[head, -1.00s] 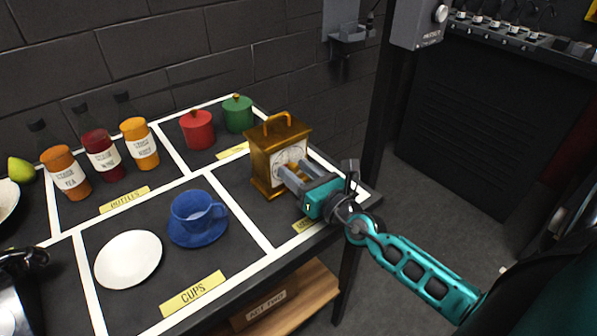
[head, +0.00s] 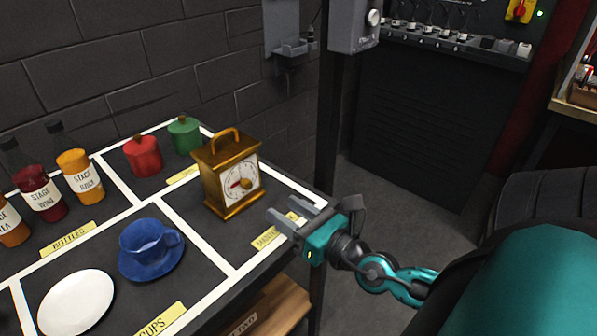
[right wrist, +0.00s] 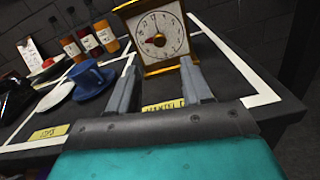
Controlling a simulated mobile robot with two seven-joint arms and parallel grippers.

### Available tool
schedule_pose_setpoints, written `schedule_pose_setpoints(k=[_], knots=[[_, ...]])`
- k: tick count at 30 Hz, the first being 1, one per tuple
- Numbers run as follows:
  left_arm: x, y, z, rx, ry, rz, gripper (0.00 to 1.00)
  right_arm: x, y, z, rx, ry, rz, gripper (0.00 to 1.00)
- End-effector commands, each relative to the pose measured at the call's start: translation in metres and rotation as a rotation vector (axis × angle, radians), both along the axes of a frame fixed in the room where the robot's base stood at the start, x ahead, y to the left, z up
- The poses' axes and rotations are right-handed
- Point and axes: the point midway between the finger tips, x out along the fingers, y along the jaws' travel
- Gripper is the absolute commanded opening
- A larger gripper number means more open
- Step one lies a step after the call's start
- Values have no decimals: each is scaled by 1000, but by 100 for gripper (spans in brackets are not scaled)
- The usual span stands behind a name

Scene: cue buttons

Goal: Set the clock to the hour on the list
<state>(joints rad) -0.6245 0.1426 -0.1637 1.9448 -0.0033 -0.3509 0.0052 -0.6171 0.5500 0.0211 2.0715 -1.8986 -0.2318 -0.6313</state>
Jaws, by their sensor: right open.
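The clock (head: 213,187) is a brass carriage clock with a top handle and a round white dial. It stands upright in the back-right table section. Its dial (right wrist: 161,35) faces my right gripper in the right wrist view, with a red hand pointing left; the numerals are too small to read surely. My right gripper (head: 281,207) is open and empty, in front of the clock and apart from it. A white card (right wrist: 31,55) stands far left in the right wrist view; its writing is unreadable and I cannot tell if it is the list. My left gripper is out of view.
A blue cup (head: 147,240) on its saucer and a white plate (head: 76,303) are left of the clock. Red (head: 143,156) and green (head: 185,134) canisters and several labelled bottles stand behind. The table's right edge is close to my gripper. Floor beyond is clear.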

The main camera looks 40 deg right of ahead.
Motion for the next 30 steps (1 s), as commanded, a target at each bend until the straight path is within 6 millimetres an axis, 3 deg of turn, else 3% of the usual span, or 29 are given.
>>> schedule_pose_setpoints(k=[9,30], knots=[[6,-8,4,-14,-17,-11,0,-23,-2,0,-1,0,1,49],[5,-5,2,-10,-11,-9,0,-23,-3,4,51,-13,-23,49]])
